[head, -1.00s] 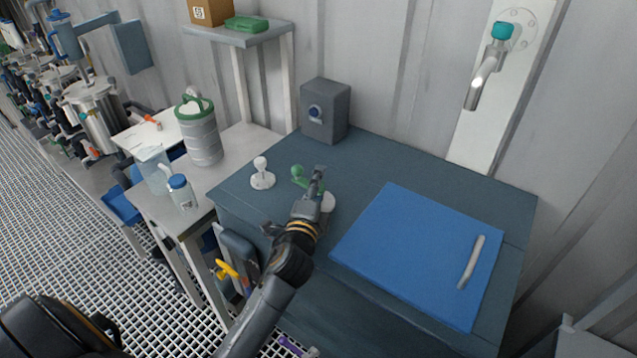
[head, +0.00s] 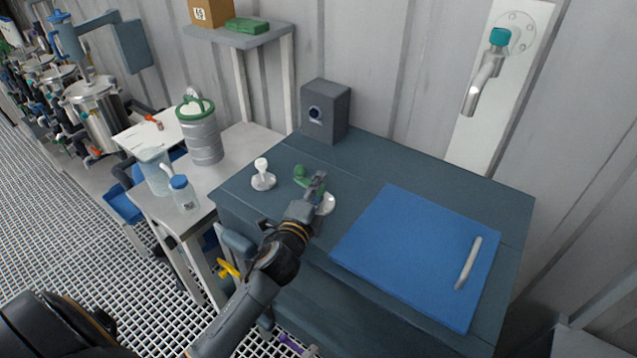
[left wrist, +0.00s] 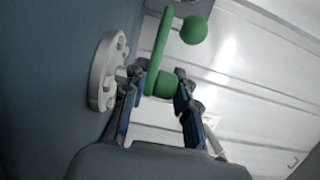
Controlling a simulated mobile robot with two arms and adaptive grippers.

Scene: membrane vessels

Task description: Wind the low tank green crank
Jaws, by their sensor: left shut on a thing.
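The green crank (head: 301,171) stands on a round white flange (head: 327,206) on the dark blue-grey top. Its ball knob points to the back left, and my gripper partly hides the rest. My left gripper (head: 318,184) is at the crank's hub. In the left wrist view, the gripper's fingers (left wrist: 161,88) are shut on the green hub, one on each side. The crank arm (left wrist: 161,40) rises from the hub to the green ball knob (left wrist: 194,30). The white flange (left wrist: 104,72) is left of the fingers. My right gripper is not in view.
A white knobbed fitting (head: 263,176) stands left of the crank. A grey box (head: 325,110) stands behind. A blue panel (head: 410,245) with a pale handle (head: 468,263) lies to the right. A wall lever (head: 484,82) is at the back right. A side table (head: 222,150) is to the left.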

